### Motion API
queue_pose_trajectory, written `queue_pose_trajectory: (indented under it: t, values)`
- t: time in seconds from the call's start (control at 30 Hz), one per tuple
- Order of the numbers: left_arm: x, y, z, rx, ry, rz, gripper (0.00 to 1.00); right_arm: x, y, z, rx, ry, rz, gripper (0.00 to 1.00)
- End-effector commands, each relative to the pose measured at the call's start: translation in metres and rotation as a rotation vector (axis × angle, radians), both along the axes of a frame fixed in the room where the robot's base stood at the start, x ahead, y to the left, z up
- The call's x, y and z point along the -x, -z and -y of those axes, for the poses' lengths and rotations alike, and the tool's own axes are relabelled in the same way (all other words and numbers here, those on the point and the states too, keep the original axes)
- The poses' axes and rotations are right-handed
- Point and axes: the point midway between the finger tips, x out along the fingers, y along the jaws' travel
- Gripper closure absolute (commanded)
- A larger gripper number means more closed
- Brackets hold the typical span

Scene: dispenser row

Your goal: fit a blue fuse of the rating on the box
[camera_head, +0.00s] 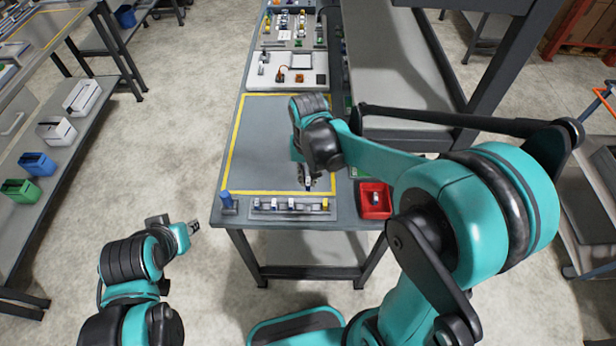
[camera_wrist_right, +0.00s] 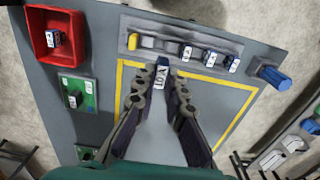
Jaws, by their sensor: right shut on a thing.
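My right gripper (camera_head: 307,183) is shut on a small blue fuse with a white label (camera_wrist_right: 161,74), held over the near part of the yellow-lined area. The label's lettering is too blurred to read surely. A grey rack (camera_head: 290,212) at the table's near edge holds a yellow piece (camera_wrist_right: 133,41) and several blue-and-white fuses (camera_wrist_right: 210,58). The held fuse is apart from the rack. A green board (camera_wrist_right: 78,93) beside the yellow line carries a small dark-and-white part. My left gripper (camera_head: 193,227) is off the table's left side, too small to judge its jaws.
A red bin (camera_head: 375,213) at the table's near right corner holds a blue-and-white piece (camera_wrist_right: 54,38). A white tray (camera_head: 290,72) lies farther back. The yellow-lined surface (camera_head: 255,140) is mostly clear.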

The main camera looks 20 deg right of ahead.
Motion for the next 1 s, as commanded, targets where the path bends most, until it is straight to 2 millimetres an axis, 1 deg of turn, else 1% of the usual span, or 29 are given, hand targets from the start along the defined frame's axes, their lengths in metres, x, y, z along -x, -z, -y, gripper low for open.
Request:
queue_pose_trajectory:
  t: [0.27,0.63,0.93,1.0]
  values:
    - [0.000,-0.002,0.000,0.000,0.000,0.000,0.68,0.000,-0.003,0.000,0.000,0.000,0.000,1.00]
    - [0.000,-0.024,0.000,0.000,0.000,0.000,0.68,0.000,-0.030,0.000,0.000,0.000,0.000,1.00]
    - [0.000,-0.023,0.000,0.000,0.000,0.000,0.68,0.000,-0.030,0.000,0.000,0.000,0.000,1.00]
    - [0.000,-0.019,0.000,0.000,0.000,0.000,0.68,0.000,-0.026,0.001,0.000,-0.004,0.000,1.00]
